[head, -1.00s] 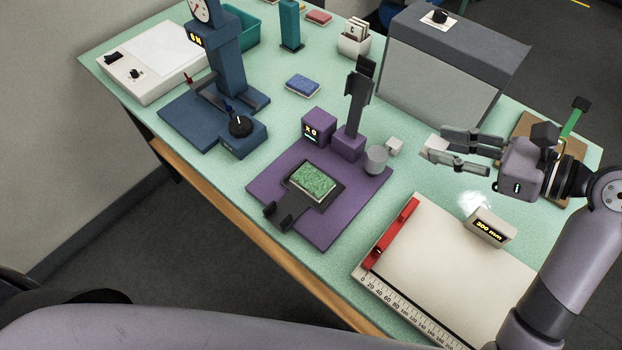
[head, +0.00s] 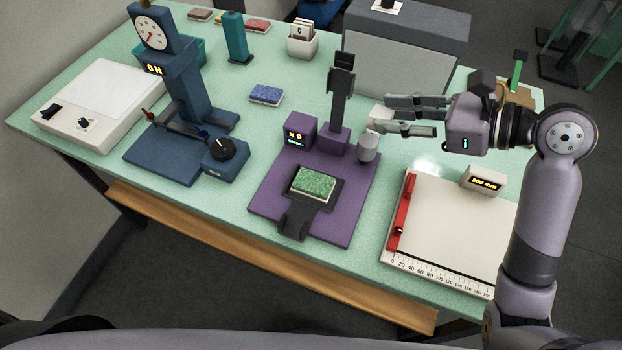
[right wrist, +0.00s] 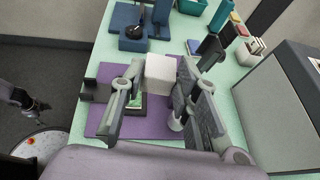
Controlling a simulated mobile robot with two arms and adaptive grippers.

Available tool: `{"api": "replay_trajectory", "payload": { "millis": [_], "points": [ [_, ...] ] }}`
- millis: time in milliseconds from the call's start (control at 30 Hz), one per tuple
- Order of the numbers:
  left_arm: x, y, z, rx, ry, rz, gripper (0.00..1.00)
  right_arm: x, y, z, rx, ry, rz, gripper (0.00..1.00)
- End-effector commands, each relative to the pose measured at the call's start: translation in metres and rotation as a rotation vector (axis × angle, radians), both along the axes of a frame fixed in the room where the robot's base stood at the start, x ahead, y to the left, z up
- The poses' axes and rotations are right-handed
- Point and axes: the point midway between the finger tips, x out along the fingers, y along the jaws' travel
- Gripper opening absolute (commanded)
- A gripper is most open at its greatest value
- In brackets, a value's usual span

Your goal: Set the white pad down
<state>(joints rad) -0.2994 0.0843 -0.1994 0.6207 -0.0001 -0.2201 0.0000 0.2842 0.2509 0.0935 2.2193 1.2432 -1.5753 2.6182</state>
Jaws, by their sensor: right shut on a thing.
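The white pad (right wrist: 160,73) is a pale block between the two fingers of my right gripper (right wrist: 164,92) in the right wrist view. In the head view the pad (head: 380,114) shows at the tips of my right gripper (head: 388,117), which is shut on it. It is held above the back right of the purple device (head: 263,192), near a small grey cup (head: 368,148). A green pad (head: 314,184) lies on the dark plate of the purple device. My left gripper does not show in the head view.
A cutting board with a red bar (head: 455,225) and ruler lies at the right. A blue gauge stand (head: 165,155), a blue pad (head: 266,94) and a white light box (head: 95,105) stand to the left. A large grey box (head: 395,75) stands behind my right gripper.

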Motion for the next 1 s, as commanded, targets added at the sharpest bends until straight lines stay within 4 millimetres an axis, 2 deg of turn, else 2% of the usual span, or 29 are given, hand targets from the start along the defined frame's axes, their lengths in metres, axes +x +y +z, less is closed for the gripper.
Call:
{"api": "replay_trajectory", "payload": {
  "millis": [200,367,500,600,867,1000],
  "points": [
    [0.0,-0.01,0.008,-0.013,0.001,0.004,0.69,0.008,0.04,0.026,-0.008,-0.003,0.073,0.1],
    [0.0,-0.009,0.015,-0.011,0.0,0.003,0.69,0.01,0.077,0.034,-0.01,-0.001,0.128,0.1],
    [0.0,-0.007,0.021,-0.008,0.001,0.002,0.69,0.011,0.097,0.026,-0.01,0.0,0.147,0.1],
    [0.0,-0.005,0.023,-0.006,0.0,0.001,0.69,0.012,0.103,0.017,-0.008,0.002,0.147,0.1],
    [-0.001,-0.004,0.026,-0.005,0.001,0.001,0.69,0.014,0.106,-0.004,-0.001,0.003,0.134,0.1],
    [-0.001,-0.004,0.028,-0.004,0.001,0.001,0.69,0.013,0.106,-0.033,0.0,0.008,0.132,0.1]
  ]
}}
